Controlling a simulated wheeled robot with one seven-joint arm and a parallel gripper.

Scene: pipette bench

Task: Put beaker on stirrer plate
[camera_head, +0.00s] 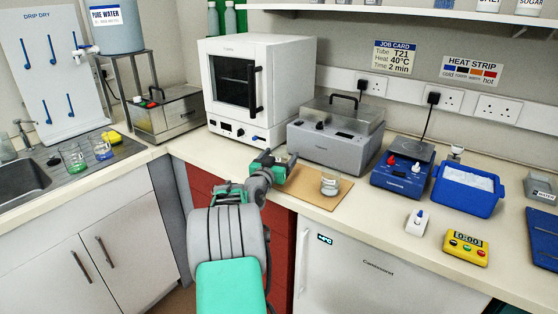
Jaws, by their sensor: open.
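A small clear glass beaker (329,185) stands upright on a tan board (307,196) on the bench. My gripper (286,164) is open, over the left part of the board, to the left of the beaker and apart from it. Nothing shows between its fingers, though they look small from here. Two more glass vessels, one greenish (72,159) and one bluish (102,149), stand by the sink at left.
A grey lidded bath (336,142) and a white oven (233,120) stand behind the board. A blue tub (468,194) is right of the stirrer. Bare bench lies between board and stirrer.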

